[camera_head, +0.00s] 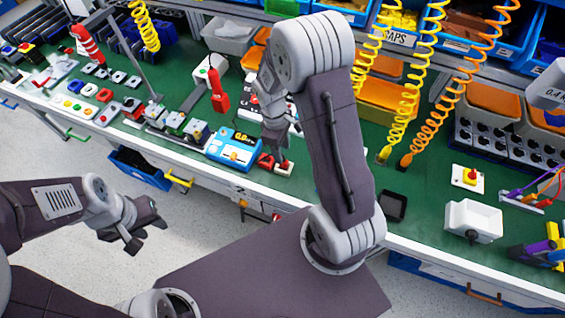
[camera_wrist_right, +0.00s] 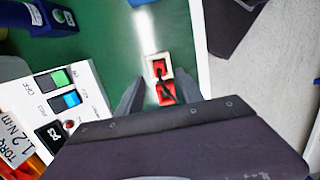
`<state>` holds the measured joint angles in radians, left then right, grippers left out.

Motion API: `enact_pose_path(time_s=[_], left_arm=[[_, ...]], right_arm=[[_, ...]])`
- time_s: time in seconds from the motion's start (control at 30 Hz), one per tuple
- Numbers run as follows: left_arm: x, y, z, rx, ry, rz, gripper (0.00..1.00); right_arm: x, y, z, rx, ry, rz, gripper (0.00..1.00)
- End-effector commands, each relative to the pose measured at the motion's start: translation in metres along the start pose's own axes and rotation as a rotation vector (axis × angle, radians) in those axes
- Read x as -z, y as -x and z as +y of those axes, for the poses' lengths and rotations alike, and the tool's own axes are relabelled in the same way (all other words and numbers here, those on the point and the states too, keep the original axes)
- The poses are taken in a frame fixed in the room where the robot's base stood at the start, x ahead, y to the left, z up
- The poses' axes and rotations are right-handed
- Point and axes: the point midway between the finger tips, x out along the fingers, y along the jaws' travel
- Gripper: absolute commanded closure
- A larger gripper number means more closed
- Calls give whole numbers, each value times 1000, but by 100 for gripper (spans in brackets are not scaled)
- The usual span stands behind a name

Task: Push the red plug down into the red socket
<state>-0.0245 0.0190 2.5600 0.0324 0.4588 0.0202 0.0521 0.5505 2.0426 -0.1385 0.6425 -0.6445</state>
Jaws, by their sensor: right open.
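A small red socket (camera_head: 284,168) with a pale base sits near the front edge of the green bench in the head view. A red plug-like piece (camera_head: 265,161) shows just left of it. In the right wrist view, red parts (camera_wrist_right: 160,68) with dark marks sit on a white base between the fingertips; I cannot tell plug from socket there, nor how deep any plug sits. My right gripper (camera_head: 284,146) is open, pointing down just above the socket; it also shows in the right wrist view (camera_wrist_right: 159,93). My left gripper (camera_head: 143,231) hangs over the floor, away from the bench.
A blue meter box (camera_head: 233,147) stands left of the socket. A white panel with green and blue switches (camera_wrist_right: 65,100) is left in the wrist view. Coiled hoses hang behind.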

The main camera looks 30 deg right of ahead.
Motion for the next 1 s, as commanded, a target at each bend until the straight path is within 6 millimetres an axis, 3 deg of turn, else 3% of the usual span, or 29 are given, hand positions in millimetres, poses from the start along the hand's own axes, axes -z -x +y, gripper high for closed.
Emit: enact_pose_path(time_s=[0.27, 0.5, 0.77, 0.93, 1.0], left_arm=[[0, -1, 0, 0, 0, 0, 64], [0, -3, 0, 0, 0, 0, 64], [0, -2, 0, 0, 0, 0, 64], [0, -2, 0, 0, 0, 0, 64], [0, -2, 0, 0, 0, 0, 64]], right_arm=[[0, -20, 0, 1, 0, -1, 56], [2, -61, 0, 1, -1, -1, 56], [3, -65, 0, -1, -1, 1, 56], [3, -65, 0, -1, -1, 1, 100], [3, -65, 0, -1, -1, 1, 100]])
